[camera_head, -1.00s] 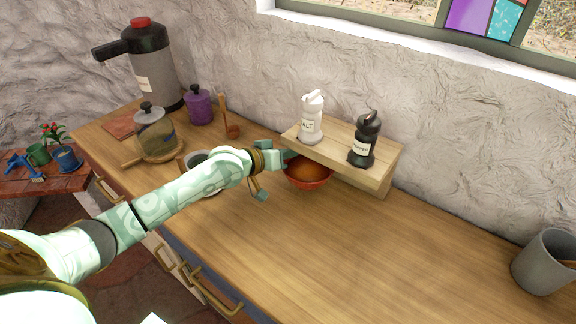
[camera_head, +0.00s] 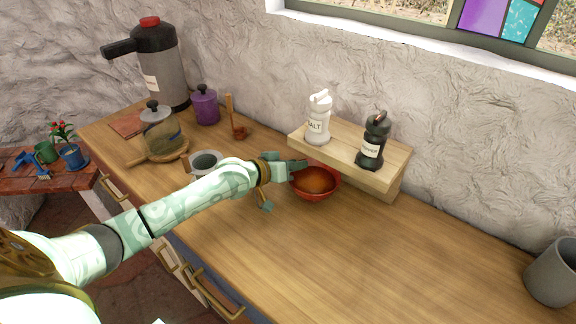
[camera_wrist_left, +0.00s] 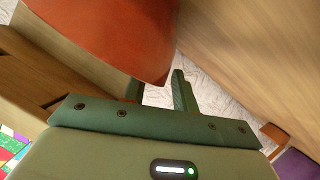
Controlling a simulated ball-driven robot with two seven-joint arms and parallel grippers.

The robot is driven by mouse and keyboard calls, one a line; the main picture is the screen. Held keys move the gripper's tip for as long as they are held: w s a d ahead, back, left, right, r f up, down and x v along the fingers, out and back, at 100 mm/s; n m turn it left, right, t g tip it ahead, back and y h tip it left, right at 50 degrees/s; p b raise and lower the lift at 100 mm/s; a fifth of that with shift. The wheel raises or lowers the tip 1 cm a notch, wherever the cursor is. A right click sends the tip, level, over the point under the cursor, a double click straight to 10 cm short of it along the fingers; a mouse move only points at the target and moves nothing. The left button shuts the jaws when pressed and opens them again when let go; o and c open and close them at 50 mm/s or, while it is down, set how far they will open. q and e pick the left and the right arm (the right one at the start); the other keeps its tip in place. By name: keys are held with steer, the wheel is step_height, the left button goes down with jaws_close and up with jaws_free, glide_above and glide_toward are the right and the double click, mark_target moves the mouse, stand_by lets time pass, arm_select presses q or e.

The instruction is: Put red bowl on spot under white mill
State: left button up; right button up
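The red bowl (camera_head: 318,187) is at the front of the small wooden shelf, below the white and black mills. Its orange-red wall fills the upper part of the left wrist view (camera_wrist_left: 110,28). The white mill (camera_head: 318,122), labelled SALT, stands on the shelf's left part. My left gripper (camera_head: 297,172) is at the bowl's left rim. In the left wrist view one green finger (camera_wrist_left: 181,92) shows beside the bowl, and the bowl covers most of the other. Whether the fingers grip the bowl's wall is unclear. My right gripper is not in view.
A black mill (camera_head: 373,142) stands on the right part of the wooden shelf (camera_head: 346,150). A grey cup (camera_head: 205,162), a glass-covered pot (camera_head: 160,130) and a purple jar (camera_head: 205,106) stand to the left. A grey container (camera_head: 552,275) is far right. The counter's front middle is clear.

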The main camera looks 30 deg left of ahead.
arm_select(q)
steer(key=p+v, duration=0.4)
steer(key=v, duration=0.8)
